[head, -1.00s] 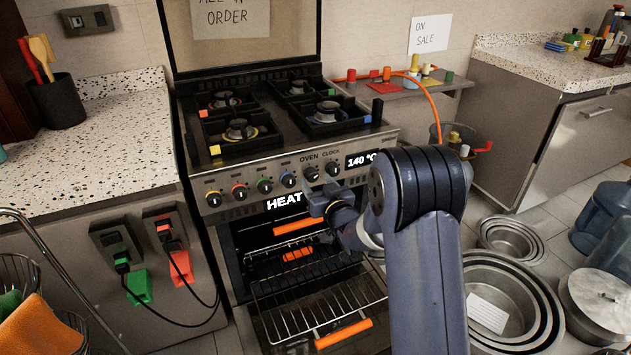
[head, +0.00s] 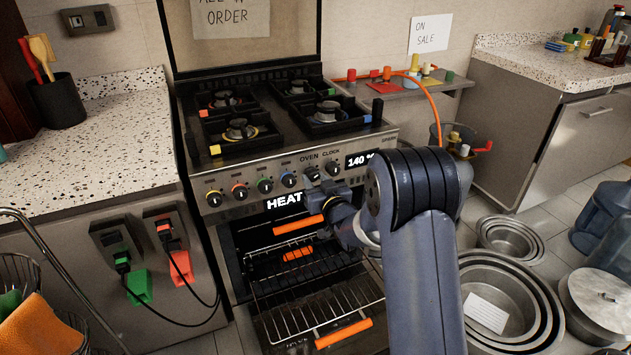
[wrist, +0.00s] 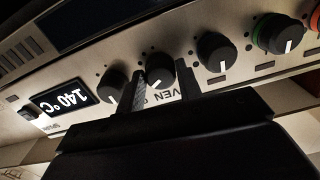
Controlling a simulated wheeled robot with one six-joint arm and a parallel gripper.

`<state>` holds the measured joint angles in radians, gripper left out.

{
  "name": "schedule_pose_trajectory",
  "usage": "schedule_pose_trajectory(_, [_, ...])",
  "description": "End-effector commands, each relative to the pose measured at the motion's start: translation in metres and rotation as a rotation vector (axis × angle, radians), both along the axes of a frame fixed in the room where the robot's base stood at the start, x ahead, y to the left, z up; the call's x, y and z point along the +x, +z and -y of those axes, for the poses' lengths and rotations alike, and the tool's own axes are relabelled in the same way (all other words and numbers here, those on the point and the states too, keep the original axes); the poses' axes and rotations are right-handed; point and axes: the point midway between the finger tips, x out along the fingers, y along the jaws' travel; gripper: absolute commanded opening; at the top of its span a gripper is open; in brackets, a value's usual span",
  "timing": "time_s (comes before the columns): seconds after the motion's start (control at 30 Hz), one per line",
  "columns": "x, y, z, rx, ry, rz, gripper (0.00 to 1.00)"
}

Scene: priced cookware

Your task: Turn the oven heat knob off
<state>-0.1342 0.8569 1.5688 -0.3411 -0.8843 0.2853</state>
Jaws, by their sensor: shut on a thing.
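The oven heat knob is black and round, on the stove's front panel under the OVEN label in the head view (head: 312,173). The wrist view, which shows the panel upside down, has this knob (wrist: 160,69) with its white mark pointing down and left. My gripper (wrist: 162,84) is shut on the knob, one finger on each side. In the head view my gripper (head: 320,187) is at the panel and partly covers the knob. The display (wrist: 64,97) reads 140 °C. The HEAT sign (head: 284,201) is lit white.
The clock knob (wrist: 111,86) sits close beside one finger; another black knob (wrist: 215,52) is on the other side. Below, the oven (head: 235,260) is open with a wire rack (head: 320,305) pulled out. Nested pans (head: 510,300) stand on the floor at right.

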Motion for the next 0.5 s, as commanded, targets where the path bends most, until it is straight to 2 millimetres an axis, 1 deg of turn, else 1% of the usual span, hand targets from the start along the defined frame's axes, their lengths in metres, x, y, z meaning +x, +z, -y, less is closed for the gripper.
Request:
schedule_pose_trajectory(0.27, [-0.0001, -0.0017, 0.0000, -0.018, 0.000, 0.008, 0.11])
schedule_pose_trajectory(0.5, [0.0002, -0.0050, 0.0003, -0.115, 0.000, 0.050, 0.11])
